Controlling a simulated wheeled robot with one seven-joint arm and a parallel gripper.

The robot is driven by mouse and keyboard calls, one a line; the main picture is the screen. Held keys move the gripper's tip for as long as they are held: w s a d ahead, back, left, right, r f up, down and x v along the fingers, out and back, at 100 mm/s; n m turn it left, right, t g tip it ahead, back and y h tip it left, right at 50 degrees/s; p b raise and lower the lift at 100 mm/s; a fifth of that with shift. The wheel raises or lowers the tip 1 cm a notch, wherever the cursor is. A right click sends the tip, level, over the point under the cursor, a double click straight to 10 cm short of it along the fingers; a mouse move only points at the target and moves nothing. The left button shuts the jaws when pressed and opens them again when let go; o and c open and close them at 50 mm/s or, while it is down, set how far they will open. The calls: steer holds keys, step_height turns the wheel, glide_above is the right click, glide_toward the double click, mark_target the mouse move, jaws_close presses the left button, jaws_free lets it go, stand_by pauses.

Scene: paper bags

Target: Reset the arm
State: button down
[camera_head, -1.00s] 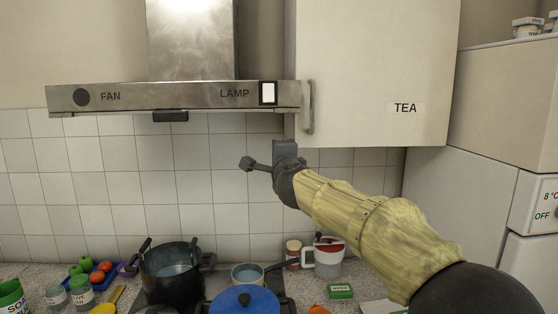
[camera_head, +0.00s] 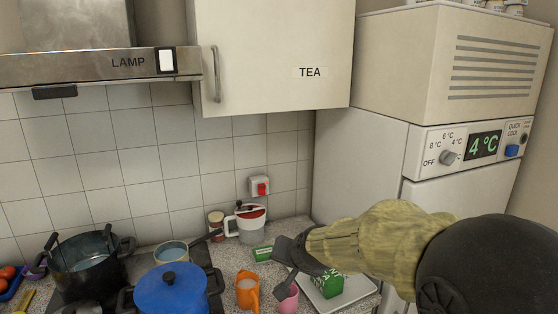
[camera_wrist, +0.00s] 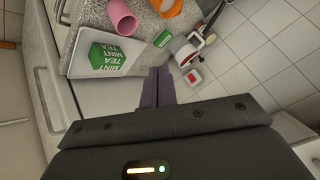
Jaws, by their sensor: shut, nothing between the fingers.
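My gripper (camera_head: 284,268) is in the lower right of the head view, above the counter and in front of the green mint tea box (camera_head: 328,284). In the wrist view its two dark fingers (camera_wrist: 158,88) lie together, with nothing between them. The tea box (camera_wrist: 104,56) lies on a pale tray (camera_wrist: 92,36) in the wrist view, left of the fingers. My arm reaches in from the right, its sleeve yellow.
A pink cup (camera_head: 287,298) and an orange mug (camera_head: 247,290) stand near my gripper. A blue pot (camera_head: 171,290) and a dark pot (camera_head: 82,262) are on the hob. A fridge (camera_head: 360,160) stands behind my arm. The TEA cupboard (camera_head: 275,50) is shut.

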steer(key=s+d+f+n+g+h, duration=0.1)
steer(key=s+d+f+g, duration=0.1)
steer(key=s+d+f, duration=0.2)
steer(key=s+d+f+n+g+h, duration=0.1)
steer(key=s+d+f, duration=0.3)
steer(key=s, duration=0.5)
steer(key=s+d+f+n+g, duration=0.1)
steer(key=s+d+f+g, duration=0.1)
steer(key=s+d+f, duration=0.2)
steer(key=shift+s+d+g+h, duration=0.4)
steer(key=shift+s+d, duration=0.15)
steer(key=shift+s, duration=0.7)
steer(key=shift+w, duration=0.1)
steer(key=shift+f, duration=0.1)
steer(key=shift+a, duration=0.1)
steer(key=shift+s, duration=0.2)
